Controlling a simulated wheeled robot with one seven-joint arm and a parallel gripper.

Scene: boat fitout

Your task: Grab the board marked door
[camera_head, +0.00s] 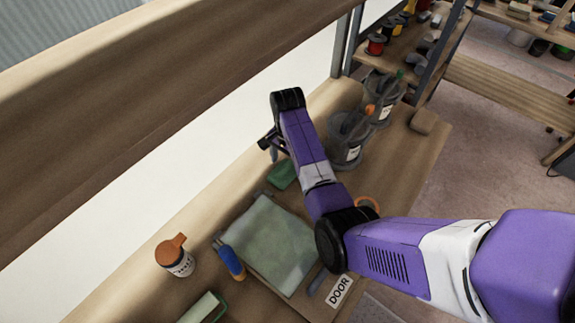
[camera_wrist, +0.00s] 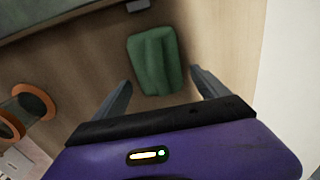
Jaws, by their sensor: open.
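The white label reading DOOR (camera_head: 340,291) shows at the bottom of the head view, on the front corner of a flat brown board (camera_head: 312,308). A grey-green sheet (camera_head: 268,243) covers much of the area behind the label. I cannot tell whether it is part of the board. My gripper (camera_head: 270,146) is beyond the board, over the far part of the bench. In the wrist view my gripper (camera_wrist: 161,78) is open, its fingers either side of a green block (camera_wrist: 154,60); nothing is visibly held. The green block also shows in the head view (camera_head: 282,175).
A blue-handled tool (camera_head: 232,263) lies along the sheet's left edge. An orange-topped bottle (camera_head: 175,257) stands left. Two grey pots (camera_head: 347,143) stand at the back right. An orange ring (camera_head: 367,205) lies beside my arm. A wooden shelf (camera_head: 130,70) overhangs the bench.

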